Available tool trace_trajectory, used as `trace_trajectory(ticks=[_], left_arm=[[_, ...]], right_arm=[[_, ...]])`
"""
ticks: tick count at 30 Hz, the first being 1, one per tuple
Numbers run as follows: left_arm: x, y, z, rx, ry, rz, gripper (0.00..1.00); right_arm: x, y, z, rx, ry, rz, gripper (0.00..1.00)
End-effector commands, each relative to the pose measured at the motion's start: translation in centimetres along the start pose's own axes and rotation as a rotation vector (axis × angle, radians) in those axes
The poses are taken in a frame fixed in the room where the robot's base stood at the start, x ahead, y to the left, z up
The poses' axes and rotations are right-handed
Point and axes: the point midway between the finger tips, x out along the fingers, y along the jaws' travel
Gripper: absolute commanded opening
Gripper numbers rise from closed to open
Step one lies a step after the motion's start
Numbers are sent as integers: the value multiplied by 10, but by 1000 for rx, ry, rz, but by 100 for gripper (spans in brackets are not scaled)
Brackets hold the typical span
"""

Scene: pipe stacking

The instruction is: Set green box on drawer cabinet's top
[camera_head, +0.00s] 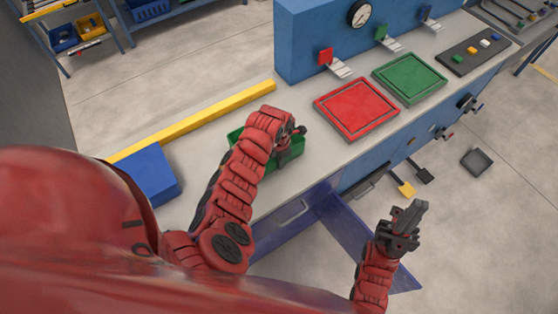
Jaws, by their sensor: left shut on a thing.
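A green box (293,151) is on or just above the light grey worktop (205,132), partly hidden by my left arm. I cannot tell whether it touches the surface. My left gripper (288,143) is shut on the green box at its right part. A blue drawer front with a handle (292,212) is below the worktop's near edge; I cannot make out a separate drawer cabinet. My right gripper (405,222) is empty, off the front of the bench above the floor; its jaw gap is unclear.
A yellow bar (205,118) runs along the worktop's back edge. A blue block (151,174) stands at left. A red tray (357,107) and a green tray (409,77) lie to the right, before a blue housing with a gauge (361,14). A blue panel (362,235) sticks out below.

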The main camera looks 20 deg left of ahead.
Motion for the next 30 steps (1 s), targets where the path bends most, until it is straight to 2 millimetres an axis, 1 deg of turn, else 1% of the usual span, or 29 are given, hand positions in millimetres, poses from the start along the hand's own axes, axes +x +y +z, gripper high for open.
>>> trace_trajectory(ticks=[6,7,11,12,19,23,26,30], left_arm=[[1,0,0,-2,0,0,0],[1,0,0,-1,0,0,12],[1,0,0,-1,1,0,35],[1,0,0,-1,0,0,36],[1,0,0,-2,1,0,36],[-2,1,0,-2,0,0,36],[-10,1,-1,-3,1,-1,36],[-29,2,0,-2,-2,1,36]], right_arm=[[0,0,0,0,0,0,0],[0,0,0,0,0,0,0],[0,0,0,0,0,0,0],[0,0,0,0,0,0,0],[0,0,0,0,0,0,0],[-2,0,0,0,0,0,0],[-5,0,1,0,0,0,0],[-12,-1,2,0,0,0,0]])
